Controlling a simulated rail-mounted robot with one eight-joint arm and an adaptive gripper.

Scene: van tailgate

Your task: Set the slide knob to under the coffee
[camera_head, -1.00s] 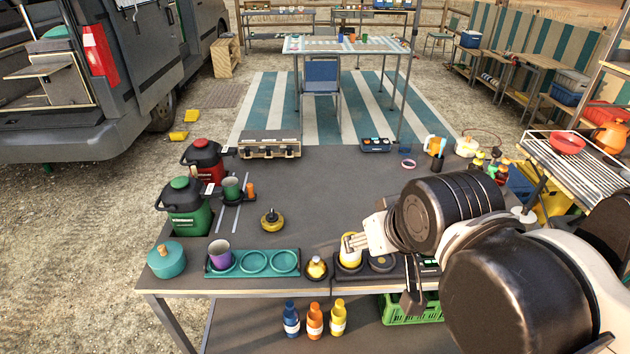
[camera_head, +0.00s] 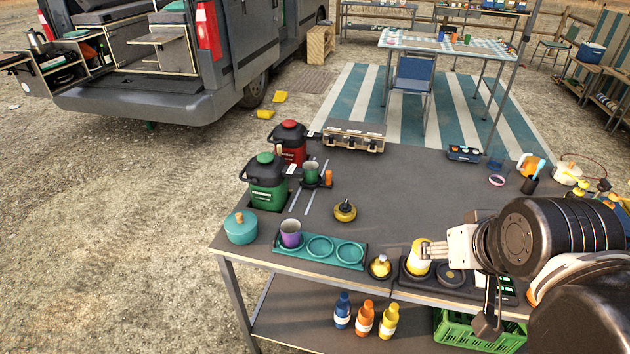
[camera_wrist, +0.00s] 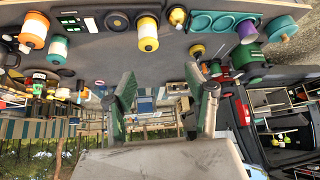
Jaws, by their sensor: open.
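The slide is two pale rails on the table, with a dark carriage (camera_head: 314,182) holding a green cup (camera_head: 310,171). An orange knob (camera_head: 329,178) stands at the carriage's right side. The carriage is beside the gap between a green dispenser (camera_head: 267,188) and a red dispenser (camera_head: 289,143). I cannot read which holds coffee. My gripper (camera_head: 428,249) is right of the slide and nearer the front edge, overlapping a yellow canister in the head view. In the wrist view my gripper (camera_wrist: 166,98) is open and empty, its fingers wide apart.
Left of my gripper are a yellow-topped pot (camera_head: 380,267), a teal tray (camera_head: 335,250) with a purple cup (camera_head: 291,233), and a yellow-black round object (camera_head: 345,211). The yellow canister (camera_head: 418,262) stands on a dark base. A teal pot (camera_head: 240,228) is at the left corner.

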